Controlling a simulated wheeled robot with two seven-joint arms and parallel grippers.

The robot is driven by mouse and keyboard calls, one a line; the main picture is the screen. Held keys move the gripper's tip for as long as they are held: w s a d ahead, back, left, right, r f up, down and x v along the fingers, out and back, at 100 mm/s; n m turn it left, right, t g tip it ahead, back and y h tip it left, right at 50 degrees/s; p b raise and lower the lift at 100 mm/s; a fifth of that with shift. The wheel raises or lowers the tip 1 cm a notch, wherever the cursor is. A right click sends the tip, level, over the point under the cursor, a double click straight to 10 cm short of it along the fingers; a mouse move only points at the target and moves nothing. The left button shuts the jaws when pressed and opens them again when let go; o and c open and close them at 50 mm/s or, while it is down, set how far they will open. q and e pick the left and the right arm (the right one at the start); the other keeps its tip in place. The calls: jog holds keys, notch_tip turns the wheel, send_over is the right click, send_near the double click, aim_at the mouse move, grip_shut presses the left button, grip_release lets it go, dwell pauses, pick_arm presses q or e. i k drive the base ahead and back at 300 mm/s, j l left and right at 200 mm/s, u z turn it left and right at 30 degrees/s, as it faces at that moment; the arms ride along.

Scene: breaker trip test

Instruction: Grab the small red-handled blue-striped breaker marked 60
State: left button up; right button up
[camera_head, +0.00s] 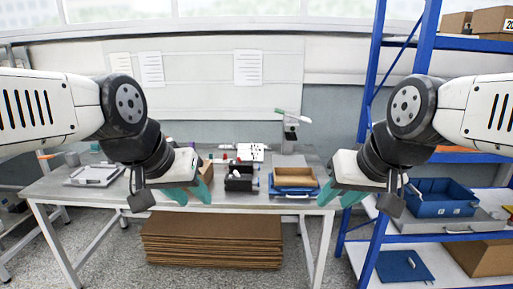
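My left gripper (189,193) has teal fingers that look spread and empty, in front of the left-middle part of the table. My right gripper (339,195) also has spread, empty teal fingers, near the table's right front corner. Between them a black holder (239,178) with small white parts stands on the table. Small items with red parts (229,158) lie around and behind it. They are too small to read a 60 or a blue stripe, so I cannot tell which is the named breaker. Neither gripper touches them.
A cardboard-coloured tray (295,178) sits on a blue base right of the holder. A stand with a green-tipped head (291,125) rises behind. A white panel (95,175) lies at left. A blue shelf rack (371,90) borders the table on the right.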

aim_at(247, 166)
jog(key=i+j, duration=0.25)
jog(key=i, duration=0.2)
jog(key=i+j, duration=0.55)
jog(key=i, duration=0.3)
